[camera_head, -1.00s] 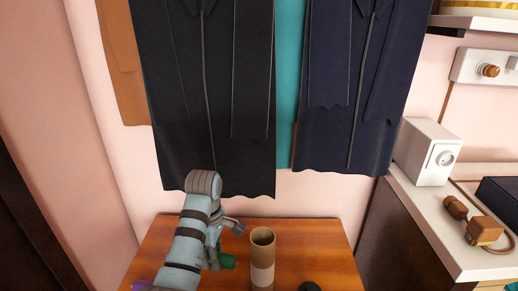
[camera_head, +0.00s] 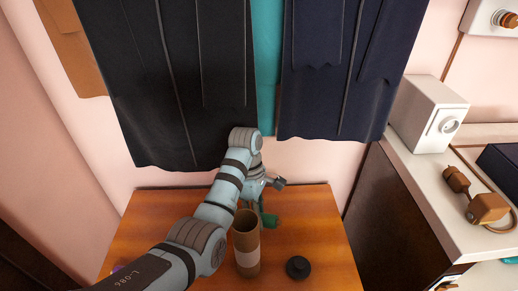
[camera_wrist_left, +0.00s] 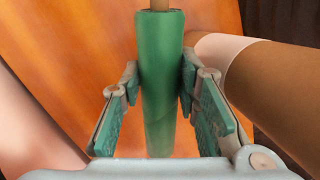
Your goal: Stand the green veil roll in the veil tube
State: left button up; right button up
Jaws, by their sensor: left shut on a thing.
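The veil tube (camera_head: 246,258) is an open brown cardboard cylinder with a pale band, standing upright on the wooden table. It also shows at the right in the left wrist view (camera_wrist_left: 275,85). My left gripper (camera_head: 266,203) is just behind and right of the tube, shut on the green veil roll (camera_head: 270,221). In the left wrist view the roll (camera_wrist_left: 160,60) runs lengthwise between the two fingers, with a brown core end showing at the top. The roll is beside the tube, not in it. The tube and arm partly hide the gripper. My right gripper is not in view.
A round black piece (camera_head: 298,267) lies on the table (camera_head: 315,220) right of the tube. Dark gowns (camera_head: 160,90) hang behind. A white box (camera_head: 428,112) and a brown corded item (camera_head: 485,208) are on the right counter. The table's right part is mostly clear.

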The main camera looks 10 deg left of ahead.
pick_arm(q)
jog(key=w+a+r+n+t+h+p, duration=0.25)
jog(key=r+h, duration=0.25)
jog(key=r, duration=0.3)
jog(key=w+a+r+n+t+h+p, duration=0.1)
jog(key=r+n+t+h, duration=0.3)
jog(key=r, duration=0.4)
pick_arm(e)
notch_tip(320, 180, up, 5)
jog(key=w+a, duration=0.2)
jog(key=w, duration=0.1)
pick_arm(q)
jog(key=s+d+r+m+h, duration=0.25)
jog(key=s+r+h, duration=0.45)
jog(key=s+r, duration=0.6)
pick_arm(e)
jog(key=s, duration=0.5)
pick_arm(q)
notch_tip(320, 180, down, 14)
jog(key=a+b, duration=0.1)
jog(key=b, duration=0.7)
jog(key=shift+w, duration=0.35)
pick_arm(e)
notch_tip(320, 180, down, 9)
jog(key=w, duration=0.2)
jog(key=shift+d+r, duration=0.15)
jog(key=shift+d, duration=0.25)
